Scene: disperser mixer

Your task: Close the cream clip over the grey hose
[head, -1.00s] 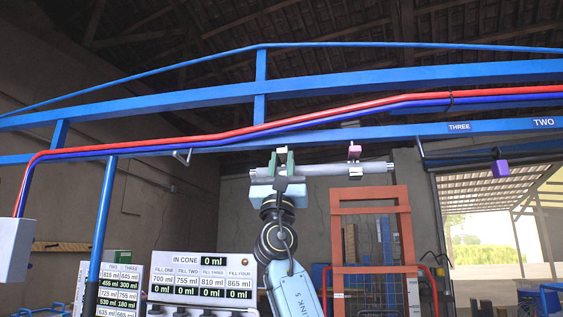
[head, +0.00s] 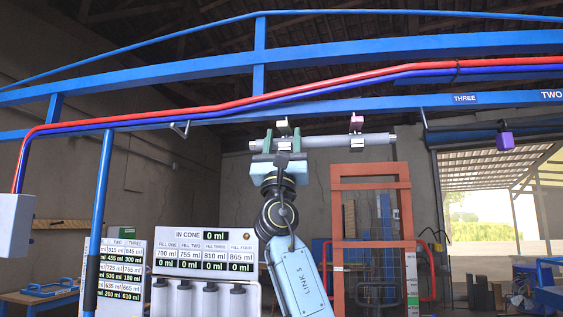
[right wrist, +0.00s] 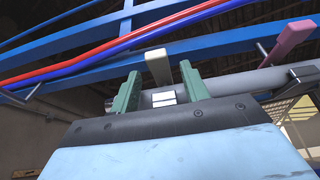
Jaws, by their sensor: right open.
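The grey hose (head: 325,141) runs level below the blue beam. The cream clip (head: 283,128) stands up above the hose, its flap raised, not folded over the hose. It also shows in the right wrist view (right wrist: 158,66), with a pale block (right wrist: 163,97) on the near side of the hose below it. My right gripper (head: 282,140) is open, its green fingers on either side of the clip. In the right wrist view the right gripper (right wrist: 158,90) has a gap to the clip at both fingers. My left gripper is not in view.
A pink clip (head: 355,123) stands raised farther right on the hose. A purple block (head: 505,140) hangs by the beam (head: 400,103). Red and blue hoses (head: 330,83) run above. An orange frame (head: 371,180) and a readout panel (head: 203,255) stand below.

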